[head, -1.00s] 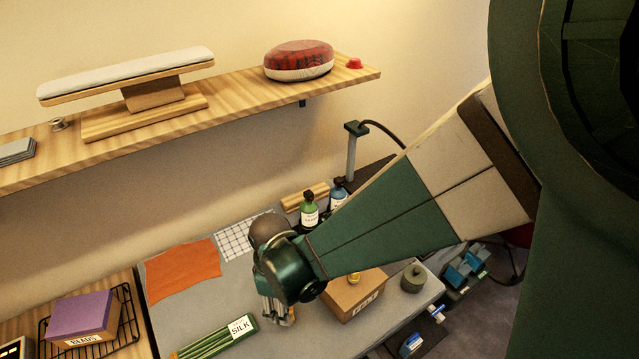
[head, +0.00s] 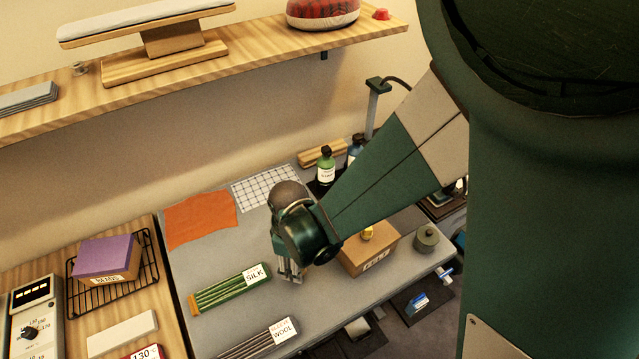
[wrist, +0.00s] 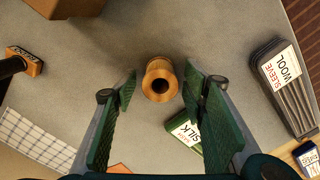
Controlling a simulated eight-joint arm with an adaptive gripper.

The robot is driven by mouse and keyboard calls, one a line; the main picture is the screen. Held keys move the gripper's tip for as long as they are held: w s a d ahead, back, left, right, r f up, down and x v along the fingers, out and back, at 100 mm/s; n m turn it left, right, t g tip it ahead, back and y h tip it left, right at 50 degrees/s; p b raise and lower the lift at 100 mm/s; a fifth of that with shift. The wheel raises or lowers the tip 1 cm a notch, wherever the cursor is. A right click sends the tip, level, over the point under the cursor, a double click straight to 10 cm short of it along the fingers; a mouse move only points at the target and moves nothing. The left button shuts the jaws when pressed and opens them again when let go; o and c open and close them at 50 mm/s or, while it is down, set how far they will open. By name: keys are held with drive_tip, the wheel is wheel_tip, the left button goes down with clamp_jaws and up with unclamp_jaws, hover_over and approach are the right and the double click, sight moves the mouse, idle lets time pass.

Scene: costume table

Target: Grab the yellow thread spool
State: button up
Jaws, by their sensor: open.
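In the wrist view, a golden-tan spool (wrist: 160,80) stands on the grey table (wrist: 200,35). I see its round top with a dark centre hole. My gripper (wrist: 160,98) is open, with one green finger on each side of the spool and gaps between. No contact shows. In the head view, my gripper (head: 290,270) points down over the table between the green silk pack and a cardboard box; the spool there is hidden or cannot be made out.
The silk pack (head: 228,289) lies close to the gripper, and the wool sleeve (head: 265,341) lies nearer the front. The cardboard box (head: 372,257) stands to the right. An orange cloth (head: 200,218), gridded sheet (head: 265,187) and green bottle (head: 325,166) are farther back.

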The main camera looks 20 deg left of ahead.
drive_tip(key=shift+f, duration=0.3)
drive_tip(key=shift+c, duration=0.7)
drive_tip(key=c, duration=0.9)
